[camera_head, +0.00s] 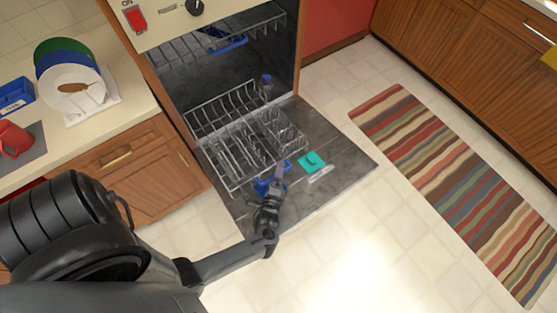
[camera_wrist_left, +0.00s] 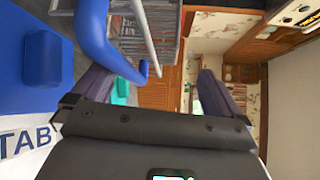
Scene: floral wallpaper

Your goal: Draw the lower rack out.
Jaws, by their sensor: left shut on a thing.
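The lower rack (camera_head: 222,147) is a grey wire rack with tines, out of the dishwasher over the open door (camera_head: 345,165). It looks empty. A blue handle (camera_head: 264,187) is at its front edge. In the left wrist view, the blue handle (camera_wrist_left: 95,38) runs beside the left purple finger, and grey wires show behind it. My left gripper (camera_head: 280,172) reaches over the door from the front and is shut on the blue handle. The exact contact is partly hidden by the gripper. In the left wrist view, its fingers (camera_wrist_left: 170,82) show apart. My right gripper is not in view.
The upper rack (camera_head: 195,45) is inside the dishwasher. A teal dispenser cover (camera_head: 312,161) is on the door's inner face. A counter (camera_head: 128,103) with plates (camera_head: 72,85) and a red mug (camera_head: 12,140) is at left. A striped rug (camera_head: 450,180) and clear tiled floor are at right.

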